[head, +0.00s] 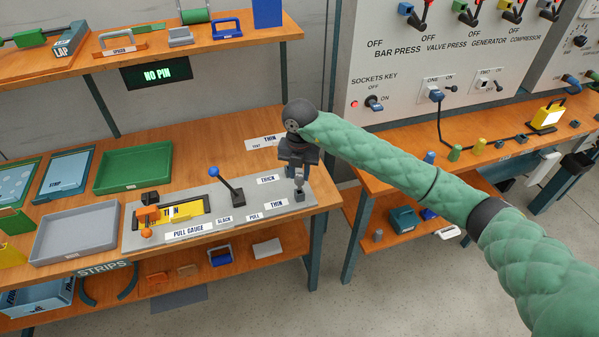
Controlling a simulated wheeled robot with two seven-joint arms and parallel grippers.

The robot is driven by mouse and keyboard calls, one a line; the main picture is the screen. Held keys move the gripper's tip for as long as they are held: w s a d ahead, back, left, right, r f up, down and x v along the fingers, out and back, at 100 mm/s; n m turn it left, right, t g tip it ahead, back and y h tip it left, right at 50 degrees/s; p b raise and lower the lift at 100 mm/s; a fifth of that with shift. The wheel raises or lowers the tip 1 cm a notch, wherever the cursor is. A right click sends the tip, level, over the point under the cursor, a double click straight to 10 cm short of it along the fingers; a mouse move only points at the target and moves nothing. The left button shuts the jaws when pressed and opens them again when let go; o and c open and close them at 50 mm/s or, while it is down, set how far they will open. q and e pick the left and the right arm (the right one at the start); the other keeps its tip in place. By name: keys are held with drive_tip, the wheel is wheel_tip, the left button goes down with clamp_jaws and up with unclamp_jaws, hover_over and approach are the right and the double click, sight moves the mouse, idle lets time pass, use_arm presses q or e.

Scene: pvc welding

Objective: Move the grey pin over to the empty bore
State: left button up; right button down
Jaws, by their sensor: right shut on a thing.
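My right gripper (298,176) points down over the right end of the grey pull gauge plate (228,226). It is shut on a small grey piece, which I take to be the grey pin (299,184), mostly hidden by the fingers. A small dark block (299,196) is just below the fingertips, near the THICK and THIN labels. I cannot tell whether the pin is in that block or above it. The empty bore cannot be made out. My left gripper is not in view.
On the plate stand a blue-knobbed lever (226,184) and a yellow strip (180,212) with an orange clamp. A green tray (147,167) and a grey tray (75,233) lie left. A shelf (220,39) overhangs behind. A switch panel (450,60) stands right, beyond a gap.

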sight(300, 175)
drive_tip(key=shift+f+b, duration=1.6)
drive_tip(key=shift+f, duration=0.45)
drive_tip(key=c, duration=1.1)
unclamp_jaws()
drive_tip(key=shift+o, duration=0.2)
drive_tip(key=shift+r, duration=0.15)
drive_tip(key=shift+r, duration=0.3)
wheel_tip(300, 175, up, 7)
drive_tip(key=shift+b, duration=1.25)
